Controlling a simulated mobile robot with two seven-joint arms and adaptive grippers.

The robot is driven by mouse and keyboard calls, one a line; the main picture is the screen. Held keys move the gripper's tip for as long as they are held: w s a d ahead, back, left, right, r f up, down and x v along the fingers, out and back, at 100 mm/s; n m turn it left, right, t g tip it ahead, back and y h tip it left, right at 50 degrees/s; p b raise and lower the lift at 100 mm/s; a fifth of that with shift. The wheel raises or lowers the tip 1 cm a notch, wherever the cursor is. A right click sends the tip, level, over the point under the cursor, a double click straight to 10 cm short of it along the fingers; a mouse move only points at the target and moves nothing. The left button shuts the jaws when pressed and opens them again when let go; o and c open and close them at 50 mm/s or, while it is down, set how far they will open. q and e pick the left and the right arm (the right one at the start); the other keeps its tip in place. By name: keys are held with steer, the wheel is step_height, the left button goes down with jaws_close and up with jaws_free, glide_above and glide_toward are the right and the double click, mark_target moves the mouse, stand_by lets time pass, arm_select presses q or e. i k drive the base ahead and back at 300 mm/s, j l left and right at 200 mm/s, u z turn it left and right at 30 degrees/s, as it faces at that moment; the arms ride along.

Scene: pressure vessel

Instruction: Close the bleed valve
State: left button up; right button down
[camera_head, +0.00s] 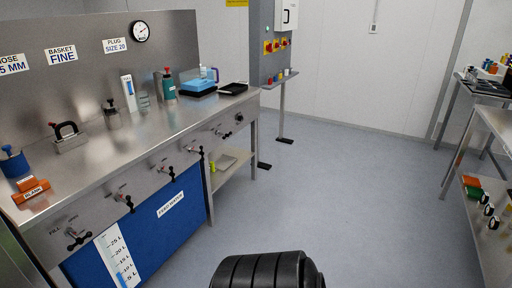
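A steel bench (150,120) stands at the left. Its front panel carries a row of small valves with black handles. The nearest valve (78,238) sits beside a label that seems to read FILL. Farther along are a second valve (125,201), a third valve (164,168) and more beyond, toward a round black knob (239,118) at the far end. The other valve labels are too small to read, so I cannot tell which is the bleed valve or how it is set. Neither of my grippers is in view.
A pressure gauge (140,32) is on the backboard. A blue tank (180,212) with a litre scale (118,262) is under the bench. A grey post (282,110) stands behind the bench, and shelving (490,130) is at the right. The floor (350,190) between is clear.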

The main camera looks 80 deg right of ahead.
mark_target(201, 153)
steer(key=k+z, duration=0.15)
steer(key=z, duration=1.8)
